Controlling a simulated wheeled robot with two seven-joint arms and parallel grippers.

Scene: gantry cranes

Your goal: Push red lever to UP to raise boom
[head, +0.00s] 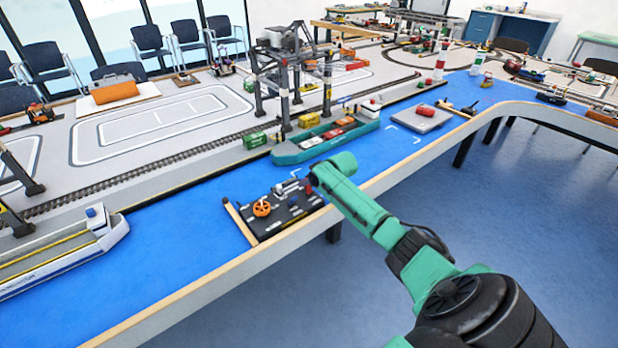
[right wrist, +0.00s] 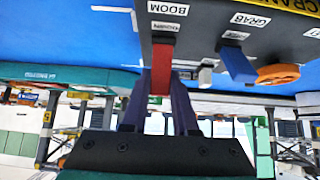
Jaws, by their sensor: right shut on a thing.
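The red lever (right wrist: 162,68) rises from the dark control panel, under a white BOOM label (right wrist: 168,9), in the upside-down right wrist view. My right gripper (right wrist: 160,84) has its two dark fingers on either side of the lever and is shut on it. In the head view the control panel (head: 268,227) lies on the blue strip near the table's front edge. The gantry crane (head: 284,75) stands behind the ship. My left gripper is not in view.
A blue lever (right wrist: 237,64) labelled GRAB and an orange wheel (right wrist: 278,74) stand beside the red lever. A teal ship (head: 290,155) with several toy cars lies behind the panel. A white ship (head: 60,255) is at left. The blue strip between is clear.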

